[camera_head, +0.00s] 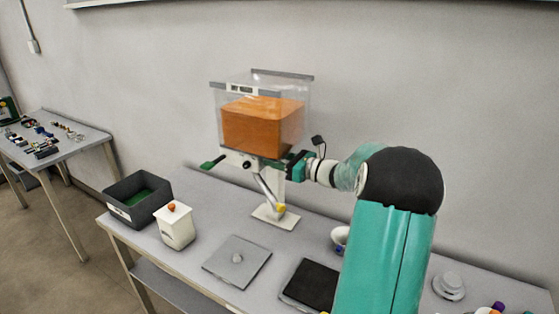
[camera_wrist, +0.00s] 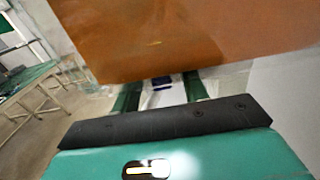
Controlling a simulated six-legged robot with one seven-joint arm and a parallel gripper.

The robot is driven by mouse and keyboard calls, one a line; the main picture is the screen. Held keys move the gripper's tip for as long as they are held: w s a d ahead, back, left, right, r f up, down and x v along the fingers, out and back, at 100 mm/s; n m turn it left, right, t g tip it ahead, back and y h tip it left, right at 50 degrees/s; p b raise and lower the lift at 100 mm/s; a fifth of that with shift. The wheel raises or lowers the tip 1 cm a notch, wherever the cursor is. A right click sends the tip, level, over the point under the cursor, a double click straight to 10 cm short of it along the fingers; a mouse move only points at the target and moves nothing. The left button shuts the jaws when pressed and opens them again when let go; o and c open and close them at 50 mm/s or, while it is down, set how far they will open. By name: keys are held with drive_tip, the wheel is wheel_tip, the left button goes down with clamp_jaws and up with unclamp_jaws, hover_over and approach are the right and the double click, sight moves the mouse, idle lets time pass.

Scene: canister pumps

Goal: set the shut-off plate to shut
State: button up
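The canister pump holds a clear hopper with an orange mass (camera_head: 262,127) on a white stand. A green handle (camera_head: 212,163) sticks out to the left below the hopper; it looks like the shut-off plate's grip, but the plate itself is hidden and I cannot tell its setting. My gripper (camera_head: 294,166) is at the hopper's lower right side. In the wrist view my gripper (camera_wrist: 162,96) has its two green fingers apart, under the orange mass. A pale surface with dark blue marks (camera_wrist: 162,84) shows between them; contact is not clear.
The wall is close behind.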

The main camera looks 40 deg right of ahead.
drive_tip(key=v, duration=1.4)
drive_tip(key=shift+s, duration=0.1)
drive_tip(key=w+a+n+g+y, duration=0.2)
drive_tip(key=a+n+g, duration=0.85)
drive_tip(key=a, duration=1.55)
drive_tip(key=s+a+f+n+h, duration=0.1)
drive_tip(key=s+a+n+h, duration=0.7)
drive_tip(key=s+a+n, duration=0.7)
drive_tip(key=n+g, duration=0.1)
drive_tip(key=n, duration=0.5)
drive_tip(key=shift+s+a, duration=0.2)
drive_tip(key=shift+a, duration=0.1)
